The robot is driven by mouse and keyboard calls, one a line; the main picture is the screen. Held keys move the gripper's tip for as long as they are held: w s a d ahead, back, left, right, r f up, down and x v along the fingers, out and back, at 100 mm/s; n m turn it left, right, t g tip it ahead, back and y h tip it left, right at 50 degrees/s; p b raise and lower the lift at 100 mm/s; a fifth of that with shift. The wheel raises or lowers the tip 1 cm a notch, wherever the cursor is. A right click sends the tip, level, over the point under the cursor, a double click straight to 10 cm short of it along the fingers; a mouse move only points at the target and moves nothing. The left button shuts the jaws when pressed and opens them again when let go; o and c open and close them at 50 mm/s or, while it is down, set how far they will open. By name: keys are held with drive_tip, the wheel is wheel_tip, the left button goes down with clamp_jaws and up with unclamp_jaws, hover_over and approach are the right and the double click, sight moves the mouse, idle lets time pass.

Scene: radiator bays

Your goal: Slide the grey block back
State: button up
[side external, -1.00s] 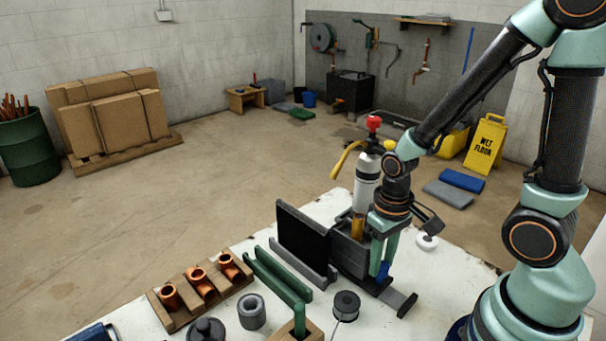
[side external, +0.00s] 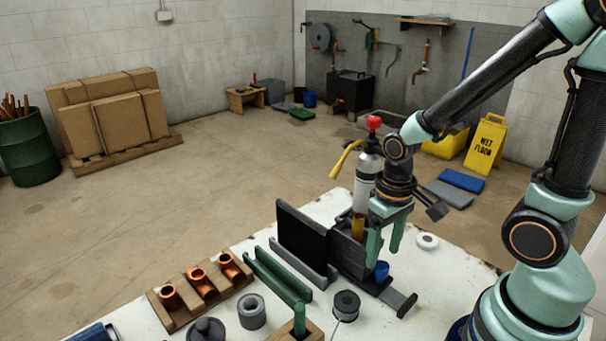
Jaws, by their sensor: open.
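A dark grey block (side external: 349,258) stands on the white table against the right part of an upright black panel (side external: 302,238). A low dark rail (side external: 392,297) runs from the block toward the front right. A small blue piece (side external: 381,271) sits on the rail, just right of the block. My gripper (side external: 384,256) points down with its two teal fingers apart and nothing seen between them. Its fingertips are above the rail and the blue piece, at the block's right side; the left finger overlaps the block's edge in the picture. Whether it touches the block I cannot tell.
A brass cylinder (side external: 358,226) stands at the block's top, and a white bottle with a red top (side external: 367,180) behind it. Green rails (side external: 277,276), a wooden rack of copper fittings (side external: 199,286) and a black spool (side external: 346,304) lie nearby. A white ring (side external: 427,242) lies at right.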

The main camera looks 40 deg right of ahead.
wheel_tip(320, 180, up, 9)
idle(0.4)
drive_tip(key=shift+w, duration=0.1)
hover_over(331, 230)
drive_tip(key=f, duration=1.2)
drive_tip(key=shift+s+a+f, duration=0.25)
drive_tip(key=shift+f, duration=0.1)
drive_tip(key=shift+c, duration=0.3)
clamp_jaws()
drive_tip(key=shift+a, duration=0.1)
idle(0.7)
